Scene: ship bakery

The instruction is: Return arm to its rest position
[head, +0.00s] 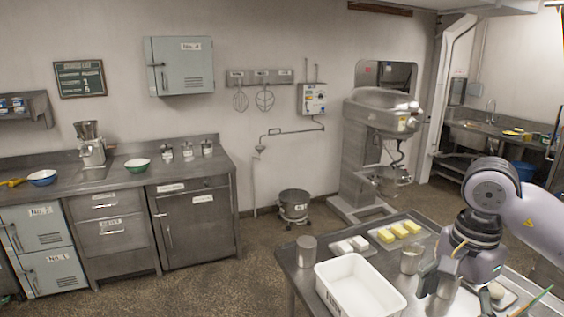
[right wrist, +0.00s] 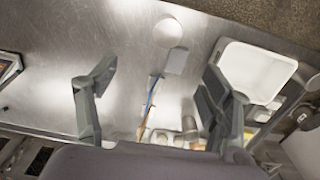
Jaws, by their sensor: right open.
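My right arm comes in from the right in the head view, bent above the steel table (head: 292,262). My right gripper (head: 438,284) hangs low over the table, to the right of the white bin (head: 335,292). In the right wrist view its two fingers stand wide apart, and the right gripper (right wrist: 155,92) is open with nothing held between them. Bare tabletop and a thin blue-and-tan tool (right wrist: 150,98) show beyond the fingers. The white bin also shows in the right wrist view (right wrist: 232,68), beside the right finger. My left gripper is in neither view.
Metal cups (head: 306,250) and (head: 411,260), yellow blocks (head: 399,231) and pale blocks (head: 347,245) on trays stand near the arm. A green stick (head: 536,300) lies at the right. A mixer (head: 372,140) stands behind; open floor (head: 225,275) lies left of the table.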

